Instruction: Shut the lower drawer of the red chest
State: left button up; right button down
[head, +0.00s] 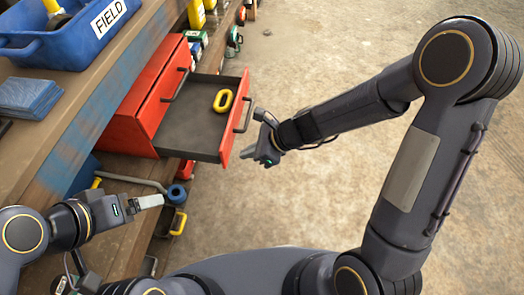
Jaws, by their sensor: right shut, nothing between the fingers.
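The red chest (150,103) stands on the wooden workbench. Its lower drawer (203,139) is pulled far out over the bench edge, with a dark inside and a yellow ring-shaped item (223,100) lying in it. Its dark handle (243,115) is on the red front. My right gripper (247,155) is shut and empty, just outside the drawer front near its lower end; whether it touches cannot be told. My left gripper (155,201) is over the bench's lower left part, clear of the chest; its fingers look close together, but their gap is unclear.
A blue bin labelled FIELD (75,45) and a stack of blue cloths (30,97) sit on the bench at left. Bottles and cans (197,38) stand beyond the chest. A blue roll (176,194) lies near my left gripper. The concrete floor at right is clear.

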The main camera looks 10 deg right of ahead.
aim_at(223, 154)
jog(key=a, duration=0.1)
jog(key=w+a, duration=0.1)
jog(key=a, duration=0.2)
jog(key=shift+w+f, duration=0.2)
jog(key=shift+f, duration=0.05)
pick_arm(q)
jog(key=shift+f, duration=0.4)
pick_arm(e)
jog(key=shift+a, duration=0.1)
jog(key=shift+a, duration=0.1)
jog(key=shift+w+a, duration=0.1)
jog(key=shift+a, duration=0.2)
pick_arm(q)
notch_tip(223, 154, up, 7)
jog(key=p, duration=0.6)
jog(key=shift+f+p, duration=0.15)
jog(key=shift+p, duration=0.2)
pick_arm(e)
jog(key=w+a, duration=0.2)
jog(key=a, duration=0.5)
jog(key=w+a, duration=0.3)
jog(key=a, duration=0.5)
jog(key=shift+a, duration=0.3)
jog(key=shift+w, duration=0.1)
